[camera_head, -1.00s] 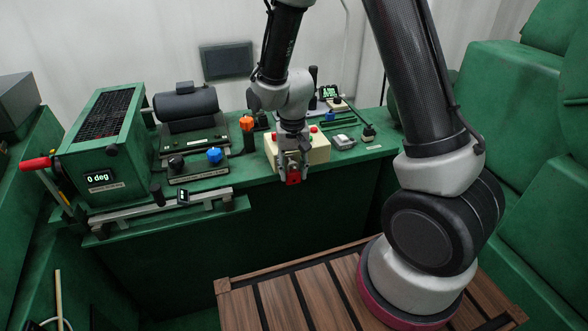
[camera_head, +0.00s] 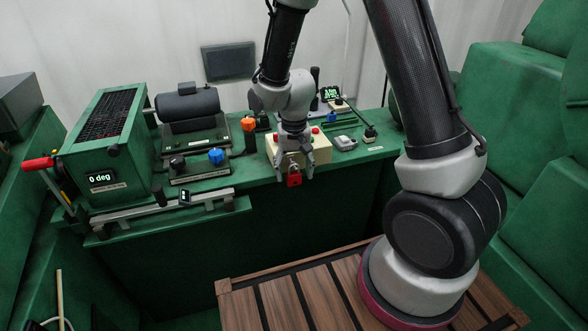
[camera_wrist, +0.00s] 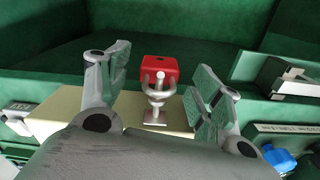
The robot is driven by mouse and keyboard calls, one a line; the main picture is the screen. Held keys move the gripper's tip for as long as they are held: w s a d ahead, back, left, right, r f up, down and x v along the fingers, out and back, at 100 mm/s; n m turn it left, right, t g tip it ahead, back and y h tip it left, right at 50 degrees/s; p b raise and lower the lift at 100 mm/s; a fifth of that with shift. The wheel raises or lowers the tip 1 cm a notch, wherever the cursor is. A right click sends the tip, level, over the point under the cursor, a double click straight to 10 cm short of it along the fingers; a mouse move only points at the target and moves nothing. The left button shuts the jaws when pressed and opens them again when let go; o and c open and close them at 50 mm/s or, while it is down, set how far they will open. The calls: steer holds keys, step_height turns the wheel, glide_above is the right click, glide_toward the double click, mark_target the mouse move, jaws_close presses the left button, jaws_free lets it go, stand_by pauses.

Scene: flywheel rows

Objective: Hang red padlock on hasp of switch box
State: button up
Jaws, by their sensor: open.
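The red padlock (camera_head: 294,180) hangs at the front of the cream switch box (camera_head: 319,152), between the fingers of my gripper (camera_head: 294,174). In the wrist view the red padlock (camera_wrist: 159,68) sits with its silver shackle at the metal hasp (camera_wrist: 155,110), which stands on the cream switch box (camera_wrist: 158,108). The shackle appears to go through the hasp's ring. My gripper (camera_wrist: 160,82) is open, with one finger on each side of the padlock and a clear gap to each.
A black knob and a blue knob (camera_head: 216,156) stand on a panel to the left. An orange-topped lever (camera_head: 248,125) stands just left of the switch box. The space in front of the bench is free.

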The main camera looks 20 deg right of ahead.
step_height(320, 180, up, 11)
steer(key=shift+r, duration=0.1)
steer(key=s+d+r+n+t, duration=0.1)
steer(key=s+d+r+t, duration=0.1)
steer(key=s+d+r, duration=0.5)
steer(key=s+d+r+n+t, duration=0.1)
steer(key=s+d+r+t, duration=0.1)
steer(key=s+d+r, duration=0.6)
steer(key=s+r, duration=0.1)
steer(key=s, duration=0.4)
steer(key=shift+r, duration=0.3)
steer(key=shift+s, duration=0.1)
stand_by(1.8)
